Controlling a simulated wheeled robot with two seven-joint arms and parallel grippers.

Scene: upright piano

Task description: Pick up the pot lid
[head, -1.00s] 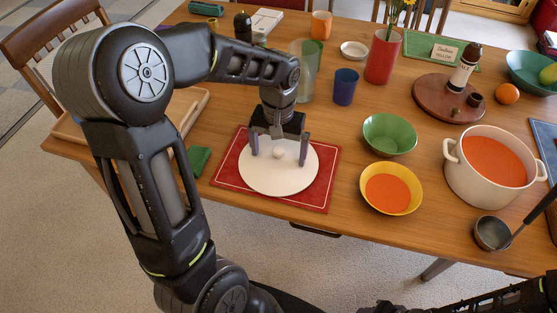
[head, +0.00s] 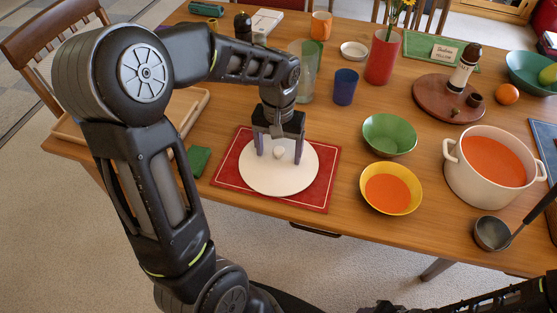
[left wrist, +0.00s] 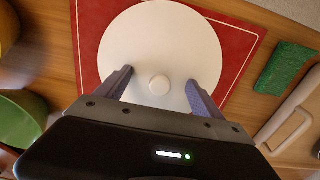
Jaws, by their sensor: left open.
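The pot lid (head: 278,176) is a flat white disc with a small round knob in its middle. It lies on a red placemat (head: 322,198) with a pale border line. My left gripper (head: 279,154) is open above the lid, with one finger on each side of the knob and clear of it. In the left wrist view the lid (left wrist: 158,45) lies beyond the open fingers, and the knob shows between their tips. The cream pot (head: 457,180), holding orange soup, stands at the right. My right gripper cannot be made out; a dark arm part shows at the lower right.
A yellow bowl of soup (head: 408,207) and a green bowl (head: 389,150) stand right of the placemat. A ladle (head: 491,233) rests near the pot.

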